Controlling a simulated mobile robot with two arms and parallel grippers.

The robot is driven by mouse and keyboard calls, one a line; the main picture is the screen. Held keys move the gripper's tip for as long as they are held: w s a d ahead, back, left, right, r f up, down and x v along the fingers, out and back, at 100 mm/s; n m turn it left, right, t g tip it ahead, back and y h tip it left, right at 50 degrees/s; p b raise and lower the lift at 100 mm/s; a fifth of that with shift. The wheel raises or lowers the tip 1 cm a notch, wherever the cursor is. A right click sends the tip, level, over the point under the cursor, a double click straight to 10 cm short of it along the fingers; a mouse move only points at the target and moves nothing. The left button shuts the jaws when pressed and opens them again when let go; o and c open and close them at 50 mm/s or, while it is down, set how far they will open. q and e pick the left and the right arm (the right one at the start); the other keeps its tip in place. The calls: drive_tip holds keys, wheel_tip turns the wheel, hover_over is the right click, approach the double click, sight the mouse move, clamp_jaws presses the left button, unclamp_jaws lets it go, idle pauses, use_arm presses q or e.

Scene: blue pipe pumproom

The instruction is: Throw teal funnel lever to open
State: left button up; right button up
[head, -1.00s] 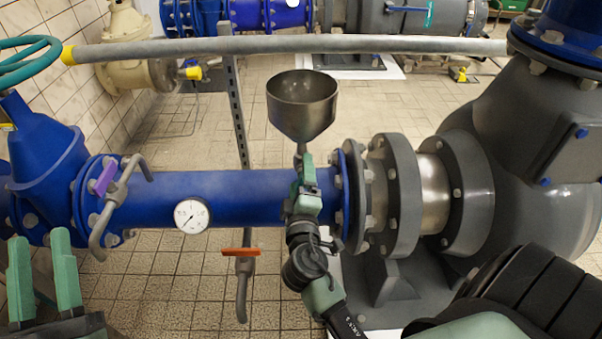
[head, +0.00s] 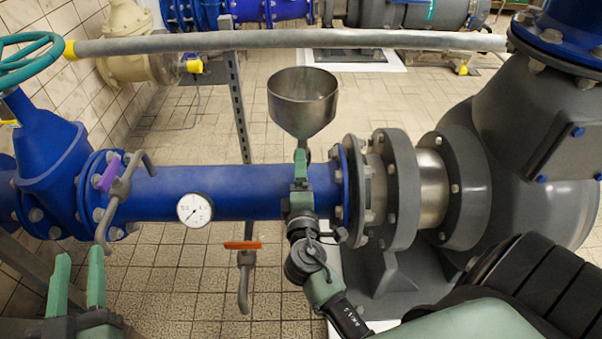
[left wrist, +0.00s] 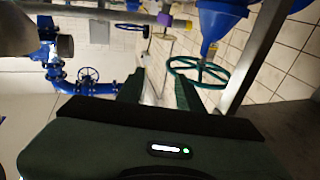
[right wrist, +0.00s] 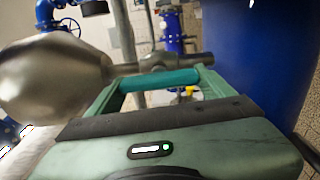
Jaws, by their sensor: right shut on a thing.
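The metal funnel (head: 303,105) stands upright above the blue pipe and fills the left of the right wrist view (right wrist: 50,82). Its teal lever (right wrist: 160,79) lies crosswise between the fingertips of my right gripper (head: 301,183), just beside the funnel's valve (right wrist: 165,58). My right gripper is shut on the lever. In the head view my gripper hides most of the lever. My left gripper (head: 77,280) is at the lower left, its fingers apart and empty. It also shows in the left wrist view (left wrist: 155,90), with nothing between its fingers.
The blue pipe (head: 245,192) runs across the front and carries a round gauge (head: 195,209). A purple lever (head: 108,173), an orange lever (head: 242,245) and a teal handwheel (head: 30,58) are nearby. The grey pump (head: 530,150) blocks the right. Tiled floor lies open behind.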

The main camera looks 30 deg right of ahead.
drive_tip(key=o, duration=1.3)
use_arm(q)
drive_tip(key=shift+s+d+r+t, duration=0.1)
drive_tip(key=shift+r+t, duration=0.4)
drive_tip(key=shift+r, duration=0.4)
use_arm(e)
drive_tip(key=v, duration=0.8)
drive_tip(key=shift+d, duration=0.1)
use_arm(q)
drive_tip(key=shift+f, duration=0.1)
use_arm(e)
drive_tip(key=shift+w, duration=0.1)
